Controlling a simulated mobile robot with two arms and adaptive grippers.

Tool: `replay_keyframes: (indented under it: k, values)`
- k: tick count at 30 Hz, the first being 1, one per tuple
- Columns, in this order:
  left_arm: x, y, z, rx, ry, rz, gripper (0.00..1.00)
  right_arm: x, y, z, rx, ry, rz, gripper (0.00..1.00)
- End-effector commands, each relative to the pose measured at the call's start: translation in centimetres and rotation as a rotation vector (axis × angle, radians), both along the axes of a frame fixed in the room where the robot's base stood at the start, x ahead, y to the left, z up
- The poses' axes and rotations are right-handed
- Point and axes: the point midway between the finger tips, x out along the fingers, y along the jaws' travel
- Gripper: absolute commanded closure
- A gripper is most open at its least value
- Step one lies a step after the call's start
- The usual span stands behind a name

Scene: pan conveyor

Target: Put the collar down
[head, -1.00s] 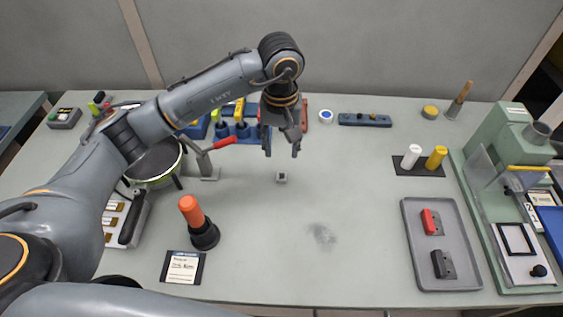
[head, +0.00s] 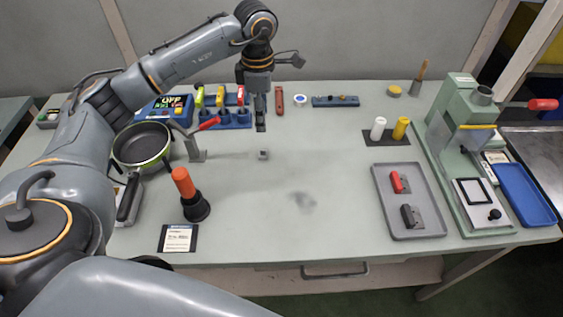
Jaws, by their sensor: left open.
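The collar, a small grey block-like piece (head: 263,155), lies on the grey-green table top near the middle. My left gripper (head: 261,128) points down a little behind and above it in the picture. Its fingers are open, seen nearly edge-on, and hold nothing. A visible gap separates the fingertips from the collar. My right gripper is out of view.
An orange-handled tool (head: 185,182) stands left of the collar, near a red-handled clamp (head: 196,152) and a pan (head: 142,145). A grey tray (head: 400,232) and green press (head: 455,150) stand right. The table's front middle is clear.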

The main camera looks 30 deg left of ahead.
Motion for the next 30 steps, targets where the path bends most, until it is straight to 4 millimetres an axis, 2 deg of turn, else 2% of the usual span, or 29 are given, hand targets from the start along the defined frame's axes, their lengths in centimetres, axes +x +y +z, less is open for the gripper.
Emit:
replay_keyframes:
  k: [5, 9, 11, 15, 20, 24, 30]
  values:
    - [-0.1, 0.5, -1.4, 0.0, 0.004, 0.055, 0.47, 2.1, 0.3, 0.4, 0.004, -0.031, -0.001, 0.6]
    - [-0.1, 0.4, -4.2, 0.0, 0.007, 0.053, 0.47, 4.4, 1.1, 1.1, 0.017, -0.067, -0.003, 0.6]
    - [-0.1, 0.5, -5.4, 0.0, 0.006, 0.053, 0.47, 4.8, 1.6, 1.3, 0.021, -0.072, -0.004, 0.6]
    - [0.0, 0.5, -7.5, 0.0, 0.002, 0.051, 0.47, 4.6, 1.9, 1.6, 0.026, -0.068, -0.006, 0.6]
    - [0.0, 0.5, -8.6, -0.001, 0.001, 0.05, 0.47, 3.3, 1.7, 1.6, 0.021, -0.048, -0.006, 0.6]
    - [-0.1, 1.0, -10.0, 0.001, 0.004, 0.051, 0.47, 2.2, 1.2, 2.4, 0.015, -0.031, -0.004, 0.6]
    - [0.0, 1.3, -12.9, -0.002, 0.003, 0.05, 0.47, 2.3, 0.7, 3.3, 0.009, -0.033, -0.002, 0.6]
